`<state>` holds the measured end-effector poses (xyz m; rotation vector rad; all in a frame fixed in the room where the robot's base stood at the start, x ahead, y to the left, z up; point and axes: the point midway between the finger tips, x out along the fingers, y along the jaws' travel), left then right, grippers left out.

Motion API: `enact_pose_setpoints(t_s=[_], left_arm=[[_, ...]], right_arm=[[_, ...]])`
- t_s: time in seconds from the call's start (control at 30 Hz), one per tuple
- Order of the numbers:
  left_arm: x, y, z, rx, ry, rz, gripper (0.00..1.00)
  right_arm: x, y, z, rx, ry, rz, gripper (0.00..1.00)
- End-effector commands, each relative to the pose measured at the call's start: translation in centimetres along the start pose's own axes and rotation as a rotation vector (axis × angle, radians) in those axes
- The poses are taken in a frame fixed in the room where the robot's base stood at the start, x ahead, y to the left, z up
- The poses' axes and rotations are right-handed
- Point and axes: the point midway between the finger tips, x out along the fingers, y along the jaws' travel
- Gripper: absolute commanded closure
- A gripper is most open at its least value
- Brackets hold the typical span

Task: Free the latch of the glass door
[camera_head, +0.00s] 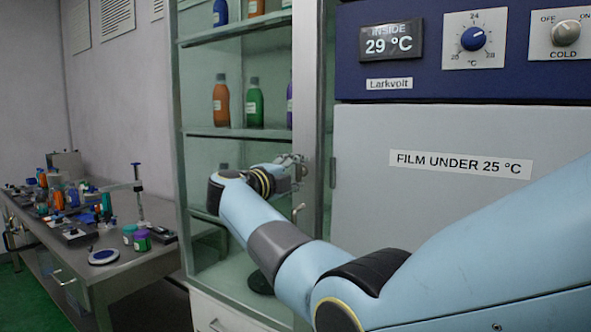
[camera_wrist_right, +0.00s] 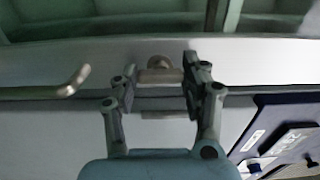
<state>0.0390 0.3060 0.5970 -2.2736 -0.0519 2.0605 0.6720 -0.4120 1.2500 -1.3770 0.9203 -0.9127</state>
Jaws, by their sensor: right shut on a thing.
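The glass door (camera_head: 222,165) is part of a tall cabinet in the middle of the head view, with a pale metal frame along its right side. My right gripper (camera_head: 295,165) is at this frame, partly hidden behind my own wrist. In the right wrist view my right gripper (camera_wrist_right: 161,80) has one finger on each side of the latch (camera_wrist_right: 159,74), a short metal bar with a round knob (camera_wrist_right: 160,62) behind it, and is shut on it. A bent metal handle (camera_wrist_right: 50,90) is left of the fingers, apart from them. My left gripper is not in view.
Bottles, including an orange one (camera_head: 221,103), stand on shelves behind the glass. A grey panel (camera_head: 450,130) and a blue control panel (camera_head: 430,50) reading 29 °C stand right of the door. A cluttered bench (camera_head: 150,205) stands at the left.

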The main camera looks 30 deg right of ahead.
Motion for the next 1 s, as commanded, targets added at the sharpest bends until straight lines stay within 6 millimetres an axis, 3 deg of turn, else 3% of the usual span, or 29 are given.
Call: enact_pose_setpoints(t_s=[0.4, 0.43, 0.57, 0.87, 1.0], left_arm=[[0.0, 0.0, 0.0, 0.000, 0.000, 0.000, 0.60], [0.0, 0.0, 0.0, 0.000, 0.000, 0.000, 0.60], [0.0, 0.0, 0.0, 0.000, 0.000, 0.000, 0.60], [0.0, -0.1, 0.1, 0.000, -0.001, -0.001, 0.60], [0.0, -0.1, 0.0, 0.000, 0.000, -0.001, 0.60]], right_arm=[[0.0, 0.1, 0.0, -0.009, -0.001, 0.001, 0.87], [0.0, 0.1, 0.0, -0.009, -0.001, 0.001, 0.51], [0.0, 0.1, 0.0, -0.008, -0.001, 0.001, 0.34], [-0.1, 0.0, 0.0, -0.006, -0.001, 0.000, 0.31], [-1.6, 0.1, 0.1, -0.006, -0.003, 0.002, 0.31]])
